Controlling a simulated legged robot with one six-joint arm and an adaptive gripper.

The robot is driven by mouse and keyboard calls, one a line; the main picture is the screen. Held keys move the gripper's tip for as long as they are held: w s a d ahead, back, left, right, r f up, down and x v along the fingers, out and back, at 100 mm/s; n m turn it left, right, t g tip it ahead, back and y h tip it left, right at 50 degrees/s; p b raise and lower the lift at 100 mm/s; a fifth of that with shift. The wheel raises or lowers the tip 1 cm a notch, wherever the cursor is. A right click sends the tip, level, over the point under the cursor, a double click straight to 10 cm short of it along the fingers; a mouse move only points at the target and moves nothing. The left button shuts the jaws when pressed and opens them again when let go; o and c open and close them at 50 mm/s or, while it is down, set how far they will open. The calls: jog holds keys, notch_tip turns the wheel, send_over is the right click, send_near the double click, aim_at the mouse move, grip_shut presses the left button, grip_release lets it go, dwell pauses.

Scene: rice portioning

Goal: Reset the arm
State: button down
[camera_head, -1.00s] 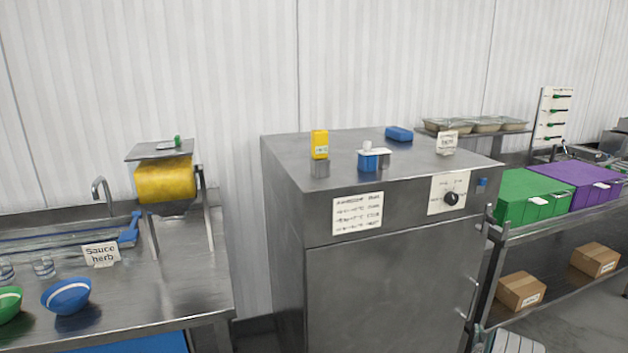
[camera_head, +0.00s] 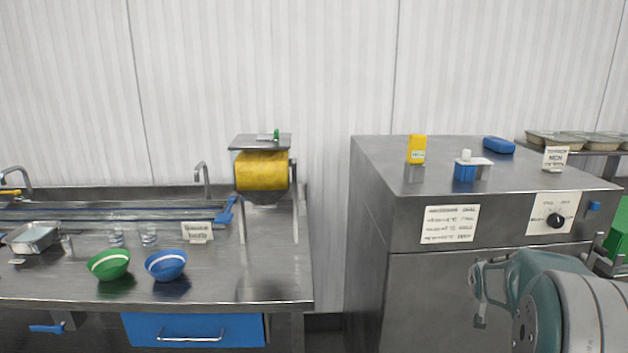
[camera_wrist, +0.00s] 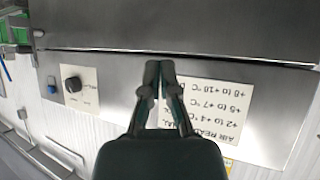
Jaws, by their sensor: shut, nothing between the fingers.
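My gripper (camera_wrist: 160,66) is shut and empty in the wrist view, its two fingers together in front of the steel cabinet's front panel. The wrist view appears upside down, with the cabinet's temperature label (camera_wrist: 205,112) partly behind the fingers and the control knob (camera_wrist: 73,85) to the left. In the head view my arm shows at the lower right, in front of the steel cabinet (camera_head: 365,230). I cannot make out the fingertips clearly there.
A steel counter (camera_head: 60,285) on the left holds a green bowl (camera_head: 108,265), a blue bowl (camera_head: 166,265) and a metal tray (camera_head: 33,237). A yellow roll (camera_head: 262,171) stands behind. A yellow bottle (camera_head: 417,149) and blue items sit on the cabinet top.

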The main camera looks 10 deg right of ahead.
jog(key=s+a+r+n+g+y, duration=0.1)
jog(key=s+a+r+y, duration=0.15)
jog(key=s+a, duration=0.55)
jog(key=s+a+r+n+g+y, duration=0.1)
jog(key=s+a+r, duration=0.35)
jog(key=a, duration=0.75)
jog(key=s+a+f+n+g+y, duration=0.1)
jog(key=s+a, duration=0.5)
jog(key=s, duration=0.3)
jog(key=s+a+f+n+g+y, duration=0.1)
jog(key=s+a+f, duration=0.1)
jog(key=s+a, duration=0.3)
jog(key=s, duration=0.4)
jog(key=shift+a+n, duration=0.35)
jog(key=shift+n, duration=0.05)
jog(key=shift+d, duration=0.15)
